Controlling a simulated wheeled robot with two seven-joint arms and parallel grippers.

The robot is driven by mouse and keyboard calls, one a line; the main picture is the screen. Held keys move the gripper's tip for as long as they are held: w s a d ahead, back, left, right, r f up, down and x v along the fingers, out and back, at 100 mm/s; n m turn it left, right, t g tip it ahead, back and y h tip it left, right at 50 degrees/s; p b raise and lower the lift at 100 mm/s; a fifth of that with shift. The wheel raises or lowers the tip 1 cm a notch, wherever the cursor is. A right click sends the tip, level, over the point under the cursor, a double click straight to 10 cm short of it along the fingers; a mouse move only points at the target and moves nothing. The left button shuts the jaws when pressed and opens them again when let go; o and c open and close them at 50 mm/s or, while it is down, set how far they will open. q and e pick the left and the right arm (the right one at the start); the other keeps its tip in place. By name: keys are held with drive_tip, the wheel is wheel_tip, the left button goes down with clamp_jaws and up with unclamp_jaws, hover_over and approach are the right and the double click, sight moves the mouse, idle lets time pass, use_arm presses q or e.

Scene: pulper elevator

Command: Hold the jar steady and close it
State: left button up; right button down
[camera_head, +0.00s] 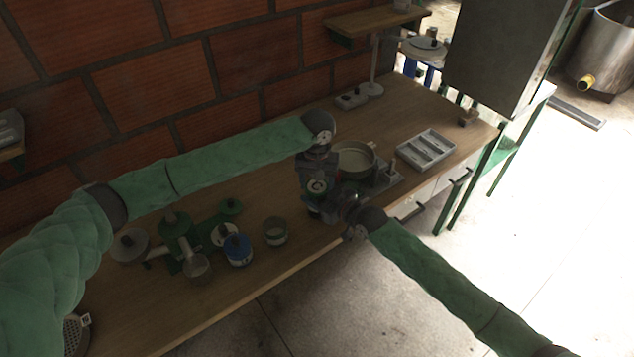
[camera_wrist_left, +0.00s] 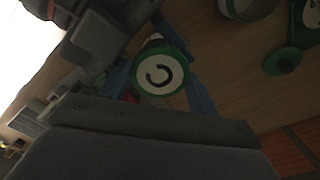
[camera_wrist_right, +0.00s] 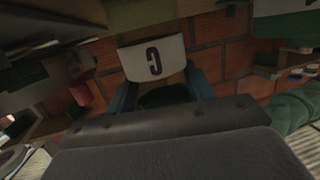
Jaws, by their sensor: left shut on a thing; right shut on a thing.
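The jar shows in the head view (camera_head: 314,211), on the wooden table near its front edge, largely hidden by my grippers. Its white side label with a dark C faces the right wrist camera (camera_wrist_right: 152,60). The green-rimmed lid, with a white top marked C, lies between the blue fingers in the left wrist view (camera_wrist_left: 160,73); it also shows in the head view (camera_head: 317,186). My left gripper (camera_head: 316,178) is shut on the lid from above. My right gripper (camera_head: 335,205) is shut on the jar from the side. I cannot tell whether the lid is fully seated.
Left of the grippers stand an open jar (camera_head: 276,231), a blue-lidded jar (camera_head: 237,250) and several green-and-grey items. A round pan (camera_head: 355,157) and a grey compartment tray (camera_head: 427,150) are to the right. A brick wall (camera_head: 240,60) backs the table.

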use_arm(q)
drive_tip(key=shift+m, duration=0.3)
drive_tip(key=o, duration=1.1)
drive_tip(key=shift+r, duration=0.1)
